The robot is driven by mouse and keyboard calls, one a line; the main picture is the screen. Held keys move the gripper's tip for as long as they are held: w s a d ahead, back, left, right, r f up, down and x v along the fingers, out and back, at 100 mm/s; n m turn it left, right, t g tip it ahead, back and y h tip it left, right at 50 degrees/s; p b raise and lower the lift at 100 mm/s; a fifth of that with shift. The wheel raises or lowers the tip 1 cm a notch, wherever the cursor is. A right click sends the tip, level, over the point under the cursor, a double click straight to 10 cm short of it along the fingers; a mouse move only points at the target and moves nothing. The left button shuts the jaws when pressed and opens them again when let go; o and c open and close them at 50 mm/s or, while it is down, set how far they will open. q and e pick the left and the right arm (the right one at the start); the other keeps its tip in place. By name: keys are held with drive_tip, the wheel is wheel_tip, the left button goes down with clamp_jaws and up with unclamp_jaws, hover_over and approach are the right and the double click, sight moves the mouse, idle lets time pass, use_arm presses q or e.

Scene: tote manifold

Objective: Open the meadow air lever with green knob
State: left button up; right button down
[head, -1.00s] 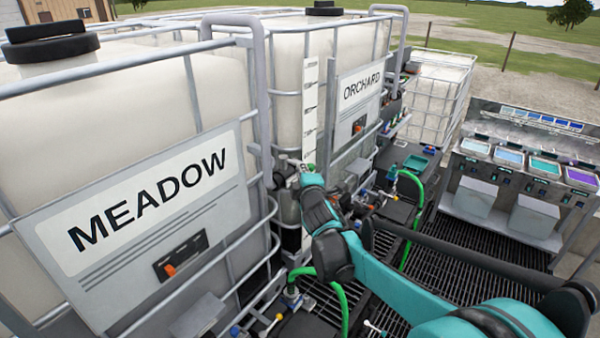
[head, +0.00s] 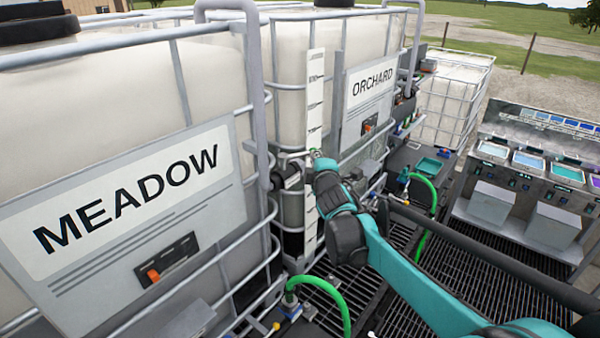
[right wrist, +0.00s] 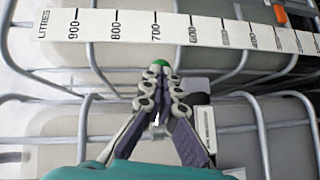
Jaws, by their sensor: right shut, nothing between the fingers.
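The meadow tank is the large white caged tank at left, with its MEADOW sign (head: 75,255) on the front. My right gripper (head: 316,156) is in the gap between this tank and the orchard tank, by a dark fitting (head: 287,178) on the meadow cage's corner. In the right wrist view my right gripper (right wrist: 161,92) is shut, with nothing between its fingers. A green knob (right wrist: 160,63) shows just beyond the fingertips; whether they touch it, I cannot tell. The lever's stem is mostly hidden behind the fingers. My left gripper is not in view.
A white litre scale (right wrist: 97,26) crosses the wrist view close beyond the fingers. Grey cage bars (right wrist: 262,135) run around the gripper. The ORCHARD sign (head: 369,90) is to the right. A green hose (head: 330,291) curves below, over dark grating.

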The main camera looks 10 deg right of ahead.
drive_tip(key=shift+w+d+b, duration=0.2)
drive_tip(key=shift+w+b, duration=0.1)
drive_tip(key=shift+w, duration=0.55)
drive_tip(key=shift+r, duration=0.1)
